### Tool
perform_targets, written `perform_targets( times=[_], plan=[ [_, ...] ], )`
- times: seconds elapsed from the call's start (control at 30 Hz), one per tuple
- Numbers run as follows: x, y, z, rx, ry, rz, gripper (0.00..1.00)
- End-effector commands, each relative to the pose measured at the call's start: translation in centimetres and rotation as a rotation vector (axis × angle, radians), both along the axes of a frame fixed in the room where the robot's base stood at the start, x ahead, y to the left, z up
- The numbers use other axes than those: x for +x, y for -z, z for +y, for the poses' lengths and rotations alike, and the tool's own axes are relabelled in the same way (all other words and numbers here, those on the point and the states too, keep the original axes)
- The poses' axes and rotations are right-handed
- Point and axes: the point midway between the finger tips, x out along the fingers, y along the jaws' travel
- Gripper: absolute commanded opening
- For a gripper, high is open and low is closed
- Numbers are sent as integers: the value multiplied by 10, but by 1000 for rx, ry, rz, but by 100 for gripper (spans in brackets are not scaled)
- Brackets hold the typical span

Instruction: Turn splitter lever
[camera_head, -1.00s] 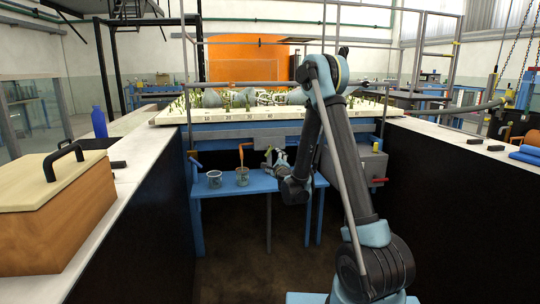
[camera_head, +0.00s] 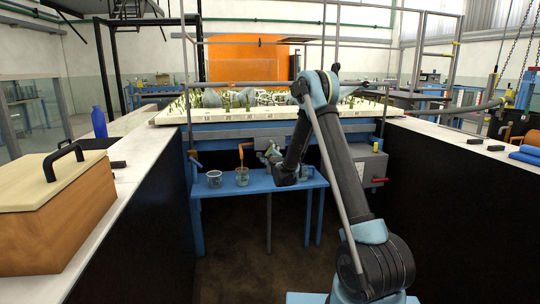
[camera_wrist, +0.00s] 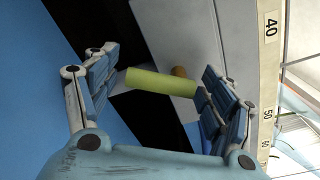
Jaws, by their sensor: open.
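In the wrist view, a yellow-green cylindrical handle (camera_wrist: 160,82) spans much of the gap between the fingers of my gripper (camera_wrist: 162,90). Its right end is close to the right finger; contact cannot be told. A small brown knob (camera_wrist: 179,71) shows just beyond it. My gripper is open. In the head view, my gripper (camera_head: 268,155) is small, above the blue bench under the flume. Just left of it, an orange bent lever or spout (camera_head: 243,150) stands over a glass jar (camera_head: 242,176). I cannot tell which of these parts is the splitter lever.
A second jar (camera_head: 214,179) stands on the blue bench (camera_head: 263,184). A grey box (camera_head: 368,165) with a red handle (camera_head: 378,182) is to the right. Black side walls flank the aisle. A wooden box (camera_head: 55,215) sits on the left ledge.

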Motion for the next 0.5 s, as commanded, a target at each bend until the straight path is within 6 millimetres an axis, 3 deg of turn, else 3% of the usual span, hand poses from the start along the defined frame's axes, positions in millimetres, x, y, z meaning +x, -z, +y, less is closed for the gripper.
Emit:
perform_targets(
  times=[0.3,0.37,0.5],
  plan=[
    [2,0,0,0,0,0,76],
    [2,0,0,0,0,0,64],
    [2,0,1,0,0,0,33]
  ],
)
